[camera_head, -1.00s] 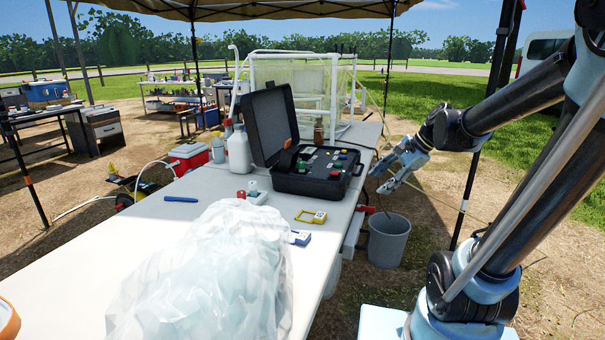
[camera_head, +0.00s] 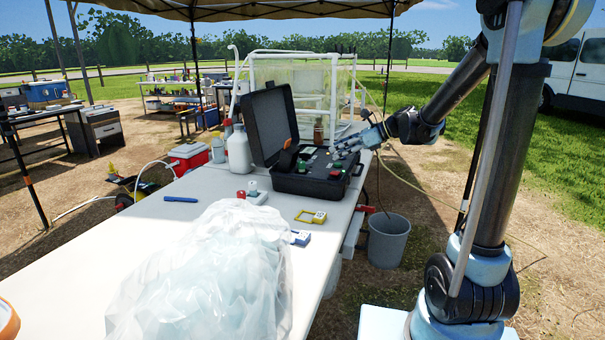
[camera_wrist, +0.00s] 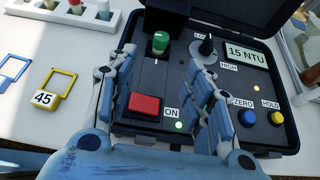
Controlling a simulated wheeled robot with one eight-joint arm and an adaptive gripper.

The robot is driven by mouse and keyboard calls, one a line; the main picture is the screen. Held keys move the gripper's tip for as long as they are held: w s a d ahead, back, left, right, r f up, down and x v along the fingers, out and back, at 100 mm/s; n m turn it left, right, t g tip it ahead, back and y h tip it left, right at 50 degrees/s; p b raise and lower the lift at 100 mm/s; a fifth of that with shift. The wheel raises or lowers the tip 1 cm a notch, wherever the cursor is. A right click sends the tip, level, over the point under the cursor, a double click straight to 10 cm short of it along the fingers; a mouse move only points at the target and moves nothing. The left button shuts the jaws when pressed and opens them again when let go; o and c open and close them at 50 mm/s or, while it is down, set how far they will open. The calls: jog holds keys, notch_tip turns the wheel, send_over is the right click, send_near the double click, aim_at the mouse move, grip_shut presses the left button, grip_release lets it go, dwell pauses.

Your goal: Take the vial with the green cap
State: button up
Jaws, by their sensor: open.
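The vial with the green cap (camera_wrist: 160,43) stands upright in a socket of the black meter case in the wrist view. Mostly its cap shows; its lower body is hidden in the case. The open black case (camera_head: 310,184) stands on the white table in the head view. My gripper (camera_wrist: 162,65) is open and empty above the panel, its fingers on either side of the space in front of the green cap. No contact with the cap shows. In the head view my gripper (camera_head: 348,143) is over the case's right side.
The panel carries a red button (camera_wrist: 144,104), a black knob (camera_wrist: 207,46), a blue button (camera_wrist: 247,118) and a display reading 15 NTU (camera_wrist: 246,53). A white rack (camera_wrist: 62,15) holds other vials. A yellow tag (camera_wrist: 46,98) and a plastic bag (camera_head: 205,275) lie on the table.

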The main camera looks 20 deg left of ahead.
send_near(307, 171)
jog(key=a, duration=0.2)
jog(key=a+r, duration=0.1)
jog(key=a, duration=0.1)
jog(key=shift+w+a+r, duration=0.1)
jog(key=shift+x, duration=2.6)
jog(key=shift+w, duration=0.15)
grip_shut()
